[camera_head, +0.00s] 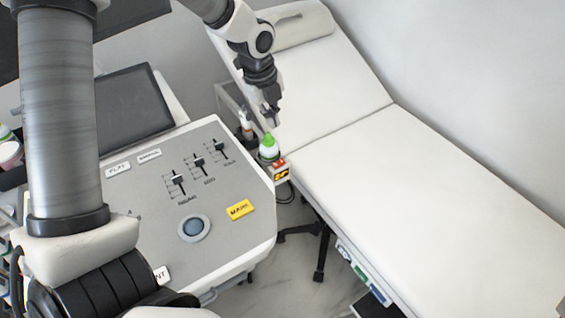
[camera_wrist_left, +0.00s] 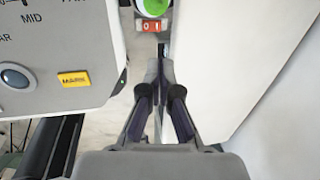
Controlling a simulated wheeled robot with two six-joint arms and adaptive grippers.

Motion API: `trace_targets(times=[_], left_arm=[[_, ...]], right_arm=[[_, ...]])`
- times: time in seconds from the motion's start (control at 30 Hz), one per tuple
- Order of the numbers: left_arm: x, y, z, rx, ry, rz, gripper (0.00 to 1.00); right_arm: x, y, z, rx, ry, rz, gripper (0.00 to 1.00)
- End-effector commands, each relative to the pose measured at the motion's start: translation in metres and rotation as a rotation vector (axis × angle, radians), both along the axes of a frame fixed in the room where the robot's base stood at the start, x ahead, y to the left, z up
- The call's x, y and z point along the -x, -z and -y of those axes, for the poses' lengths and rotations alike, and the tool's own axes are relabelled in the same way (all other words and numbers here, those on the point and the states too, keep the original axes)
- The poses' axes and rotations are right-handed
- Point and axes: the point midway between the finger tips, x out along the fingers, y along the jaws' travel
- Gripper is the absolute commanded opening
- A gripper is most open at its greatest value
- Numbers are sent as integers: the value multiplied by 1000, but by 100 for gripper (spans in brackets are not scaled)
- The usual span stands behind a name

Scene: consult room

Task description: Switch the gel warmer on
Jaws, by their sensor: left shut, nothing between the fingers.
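The gel warmer (camera_head: 281,176) is a small unit on the far right edge of the grey console, with a red switch (camera_head: 280,164) on its front. A white bottle with a green cap (camera_head: 268,143) stands in it. In the left wrist view, the red switch (camera_wrist_left: 152,25) carries white marks, just below the green cap (camera_wrist_left: 152,6). I cannot tell which way the switch is set. My left gripper (camera_head: 270,118) is shut and empty, just above and behind the bottle, apart from it. Its fingertips (camera_wrist_left: 157,64) show below the switch in the wrist view. My right gripper is out of view.
The console (camera_head: 225,205) has sliders, a round blue-grey trackball (camera_head: 194,227) and a yellow MARK button (camera_head: 240,209). A white couch (camera_head: 420,180) lies to the right, close beside the warmer. A dark screen (camera_head: 133,108) stands behind. A narrow gap separates console and couch.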

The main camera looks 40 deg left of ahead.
Motion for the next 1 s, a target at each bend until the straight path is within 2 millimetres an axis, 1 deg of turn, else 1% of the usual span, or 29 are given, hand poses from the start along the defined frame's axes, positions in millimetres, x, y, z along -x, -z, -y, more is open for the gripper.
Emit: trace_targets(times=[0.03, 0.13, 0.3, 0.37, 0.47, 0.57, 0.9, 1.0], left_arm=[[-1, 2, -1, 3, 0, 6, 0], [-1, -2, -1, 4, 1, 7, 0], [-1, -2, -1, 3, 1, 6, 0], [-1, -1, -1, 3, 1, 5, 0], [-2, 6, 0, 3, 1, 2, 0], [-4, 20, 1, 3, 2, 0, 0], [-17, 92, 6, 2, 1, 1, 0], [-20, 111, 7, 2, 0, 0, 0]], right_arm=[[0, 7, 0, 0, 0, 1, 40], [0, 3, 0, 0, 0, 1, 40], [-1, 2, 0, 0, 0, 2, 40], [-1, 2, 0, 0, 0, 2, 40], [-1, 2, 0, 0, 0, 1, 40], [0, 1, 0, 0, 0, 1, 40], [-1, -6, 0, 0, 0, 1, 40], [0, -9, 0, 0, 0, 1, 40]])
